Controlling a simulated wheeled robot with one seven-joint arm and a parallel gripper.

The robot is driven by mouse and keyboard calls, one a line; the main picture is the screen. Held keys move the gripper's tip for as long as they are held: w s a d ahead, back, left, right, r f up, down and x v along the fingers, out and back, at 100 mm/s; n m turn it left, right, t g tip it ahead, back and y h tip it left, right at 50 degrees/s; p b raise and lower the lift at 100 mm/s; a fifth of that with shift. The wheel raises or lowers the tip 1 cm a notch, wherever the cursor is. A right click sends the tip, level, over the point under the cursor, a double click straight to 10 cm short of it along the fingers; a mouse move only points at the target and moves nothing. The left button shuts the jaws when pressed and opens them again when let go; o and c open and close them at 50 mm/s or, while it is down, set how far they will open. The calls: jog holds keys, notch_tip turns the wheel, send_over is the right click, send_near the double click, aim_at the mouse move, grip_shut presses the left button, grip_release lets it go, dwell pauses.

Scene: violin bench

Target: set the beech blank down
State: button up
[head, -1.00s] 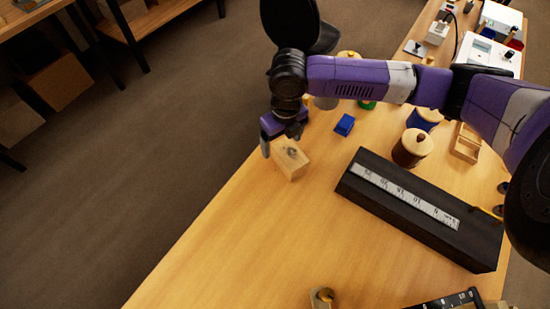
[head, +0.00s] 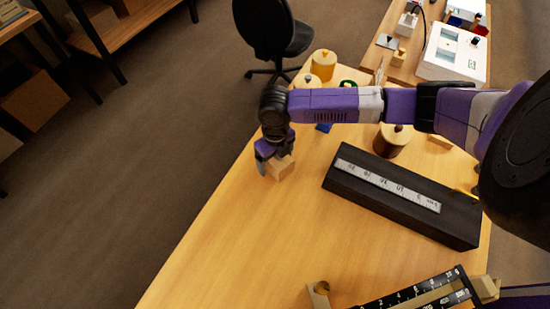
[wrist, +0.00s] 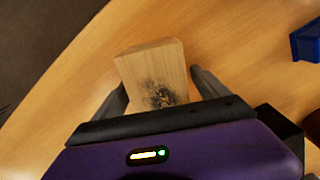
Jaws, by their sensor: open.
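The beech blank (head: 281,168) is a pale wooden block with a dark smudge on one face. It is near the left edge of the bench (head: 225,245) and appears to rest on the top, though its underside is hidden. In the wrist view the blank (wrist: 152,68) lies between the two fingers of my gripper (wrist: 158,80). The fingers are open, with a narrow gap visible beside the blank. In the head view my gripper (head: 271,160) is over and around the blank and hides part of it.
A long black block with a white scale (head: 395,205) lies right of the blank. A small blue block (head: 323,128), a brown lidded jar (head: 393,141) and yellow canisters (head: 323,63) stand farther back. A ruled black bar (head: 425,292) is at the front. The bench between is clear.

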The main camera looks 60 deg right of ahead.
jog(key=shift+c, duration=0.3)
jog(key=c, duration=1.8)
grip_shut()
jog(key=shift+r, duration=0.2)
